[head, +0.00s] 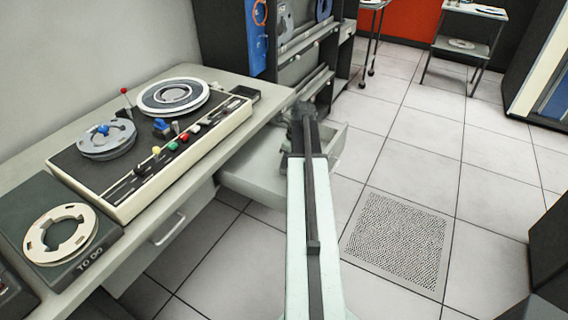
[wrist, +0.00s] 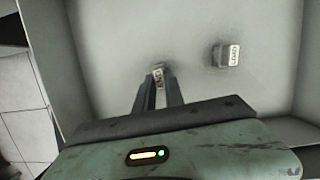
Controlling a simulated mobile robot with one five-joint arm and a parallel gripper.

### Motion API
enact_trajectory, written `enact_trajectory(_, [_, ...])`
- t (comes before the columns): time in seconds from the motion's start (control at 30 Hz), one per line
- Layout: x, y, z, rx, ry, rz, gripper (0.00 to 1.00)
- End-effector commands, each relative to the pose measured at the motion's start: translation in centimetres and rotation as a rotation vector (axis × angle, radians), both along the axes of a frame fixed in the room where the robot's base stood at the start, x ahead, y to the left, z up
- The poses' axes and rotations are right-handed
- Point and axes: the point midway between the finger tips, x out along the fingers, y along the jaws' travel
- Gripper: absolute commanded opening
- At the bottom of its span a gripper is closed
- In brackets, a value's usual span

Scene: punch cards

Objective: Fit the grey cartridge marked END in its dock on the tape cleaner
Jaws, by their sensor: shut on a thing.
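The grey cartridge marked END (wrist: 158,74) is small and pale, with its lettered face toward the wrist camera. My gripper (wrist: 160,88) is shut on it, inside an open drawer (wrist: 110,60). I cannot tell whether the cartridge touches the drawer floor. In the head view my gripper (head: 302,112) is a dark shape over the open drawer (head: 262,172), and the cartridge is hidden there. The tape cleaner (head: 150,150) stands on the desk to the left, with two reels and coloured knobs. I cannot make out its dock for certain.
A second grey cartridge (wrist: 227,55), with lettering that seems to read LOAD, lies in the drawer to the right. The desk edge (head: 205,168) lies left of my arm. A dark rack (head: 300,50) stands behind. Floor to the right is clear.

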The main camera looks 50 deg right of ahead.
Motion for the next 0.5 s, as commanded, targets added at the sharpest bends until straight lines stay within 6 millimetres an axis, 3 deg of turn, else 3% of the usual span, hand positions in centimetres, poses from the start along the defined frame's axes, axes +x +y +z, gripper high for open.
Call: enact_trajectory(0.5, [0.0,0.0,3.4,0.000,0.000,0.000,0.00])
